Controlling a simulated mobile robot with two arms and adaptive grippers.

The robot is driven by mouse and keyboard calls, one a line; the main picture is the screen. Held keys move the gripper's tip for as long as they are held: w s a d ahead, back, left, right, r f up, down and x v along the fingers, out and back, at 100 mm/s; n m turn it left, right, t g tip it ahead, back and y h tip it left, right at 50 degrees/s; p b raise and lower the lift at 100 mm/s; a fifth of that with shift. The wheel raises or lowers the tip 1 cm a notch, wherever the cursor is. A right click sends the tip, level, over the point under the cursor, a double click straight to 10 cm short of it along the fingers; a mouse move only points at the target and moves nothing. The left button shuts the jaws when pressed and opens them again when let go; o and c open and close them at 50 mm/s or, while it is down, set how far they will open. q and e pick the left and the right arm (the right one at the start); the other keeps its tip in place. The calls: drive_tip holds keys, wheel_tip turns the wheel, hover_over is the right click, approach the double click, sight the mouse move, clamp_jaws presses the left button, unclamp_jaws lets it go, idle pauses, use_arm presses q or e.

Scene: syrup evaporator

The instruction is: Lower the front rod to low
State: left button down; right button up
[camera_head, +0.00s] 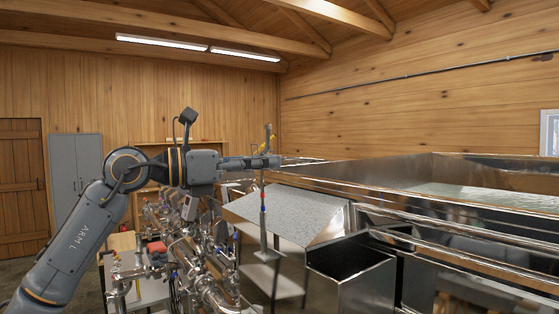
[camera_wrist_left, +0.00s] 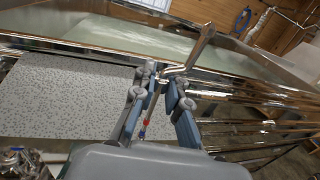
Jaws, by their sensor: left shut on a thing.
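The front rod (camera_head: 262,226) is a thin upright metal rod with red and blue bands, hanging beside the front of the metal evaporator pan (camera_head: 460,200). A yellow part shows near its top. My left gripper (camera_head: 268,161) reaches in level from the left and is shut on the upper part of the rod. In the left wrist view the rod (camera_wrist_left: 151,108) runs between the two fingers, with a bent metal handle (camera_wrist_left: 207,36) beyond them. The rod's lower end is near a small pale plate; I cannot tell whether they touch. My right gripper is not in view.
A speckled grey sloping panel (camera_head: 290,212) and an open metal box (camera_head: 350,277) stand right of the rod. Pipes and valves (camera_head: 205,275) crowd the area below my left arm. Shiny rails (camera_head: 470,247) run along the pan's side. A grey cabinet (camera_head: 76,168) stands at the back.

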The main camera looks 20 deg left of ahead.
sight(262, 181)
use_arm(q)
drive_tip(key=shift+d+f+b, duration=0.1)
drive_tip(key=shift+f+b, duration=1.2)
drive_tip(key=shift+f, duration=0.25)
drive_tip(key=shift+d, duration=0.1)
drive_tip(key=c, duration=1.6)
unclamp_jaws()
drive_tip(key=shift+f, duration=0.1)
drive_tip(key=shift+s+r, duration=0.25)
